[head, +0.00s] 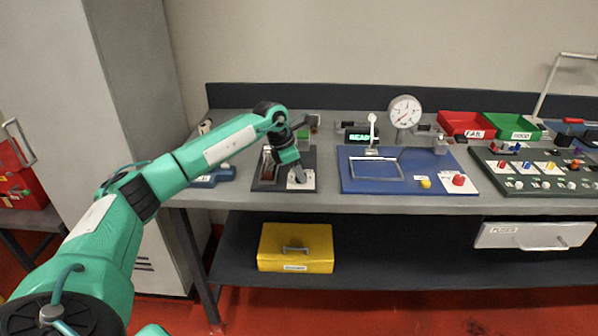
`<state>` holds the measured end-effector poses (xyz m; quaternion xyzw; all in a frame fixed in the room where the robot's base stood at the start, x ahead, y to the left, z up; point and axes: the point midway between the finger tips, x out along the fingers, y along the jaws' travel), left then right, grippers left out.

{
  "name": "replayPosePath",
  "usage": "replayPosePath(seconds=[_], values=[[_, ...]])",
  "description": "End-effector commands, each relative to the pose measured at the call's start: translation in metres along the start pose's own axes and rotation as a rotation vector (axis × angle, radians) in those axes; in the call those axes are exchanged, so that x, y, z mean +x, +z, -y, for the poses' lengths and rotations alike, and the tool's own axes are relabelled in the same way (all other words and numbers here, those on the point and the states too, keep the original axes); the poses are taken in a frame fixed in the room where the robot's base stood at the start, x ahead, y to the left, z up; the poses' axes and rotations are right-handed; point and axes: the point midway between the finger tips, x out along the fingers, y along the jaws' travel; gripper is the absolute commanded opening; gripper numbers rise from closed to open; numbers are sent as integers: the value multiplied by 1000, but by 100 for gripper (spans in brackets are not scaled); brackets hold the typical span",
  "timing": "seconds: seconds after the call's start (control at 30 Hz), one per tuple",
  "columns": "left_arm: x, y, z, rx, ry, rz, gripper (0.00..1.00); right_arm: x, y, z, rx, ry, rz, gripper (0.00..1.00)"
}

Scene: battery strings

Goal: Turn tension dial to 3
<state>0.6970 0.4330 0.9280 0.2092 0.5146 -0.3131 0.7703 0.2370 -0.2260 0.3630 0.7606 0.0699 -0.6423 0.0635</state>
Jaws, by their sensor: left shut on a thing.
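My left gripper (298,174) reaches down from above onto the white-labelled panel (301,184) at the right of a small dark base (267,185) on the bench. It is shut on what appears to be the tension dial, which the fingers hide. The dial's numbers and pointer are too small and too covered to read. My right gripper is not in view.
A metal part (267,161) stands left of the gripper on the same base. Right of it lies a blue board (360,183) with a round gauge (404,111), a READY display (359,136) and a red button (459,180). Red (466,122) and green (514,124) bins stand behind.

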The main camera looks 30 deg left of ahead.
Motion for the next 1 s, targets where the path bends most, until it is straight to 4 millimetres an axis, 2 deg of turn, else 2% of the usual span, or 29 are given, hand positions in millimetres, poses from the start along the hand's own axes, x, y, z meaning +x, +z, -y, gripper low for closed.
replayPosePath(seconds=[0.07,0.1,0.17,0.2,0.47,0.57,0.67,1.0], values=[[0,0,0,-1,1,0,7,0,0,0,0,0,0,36],[0,0,0,-1,1,0,38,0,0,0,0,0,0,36],[0,0,0,-1,1,0,50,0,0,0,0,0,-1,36],[0,0,0,-1,1,0,52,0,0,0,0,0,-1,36],[-1,0,0,-1,1,0,52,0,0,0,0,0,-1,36],[-7,0,0,-1,2,0,52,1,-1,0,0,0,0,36],[-21,0,-1,0,3,2,52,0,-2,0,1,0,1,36],[-97,0,-1,-1,3,2,52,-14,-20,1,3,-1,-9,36]])
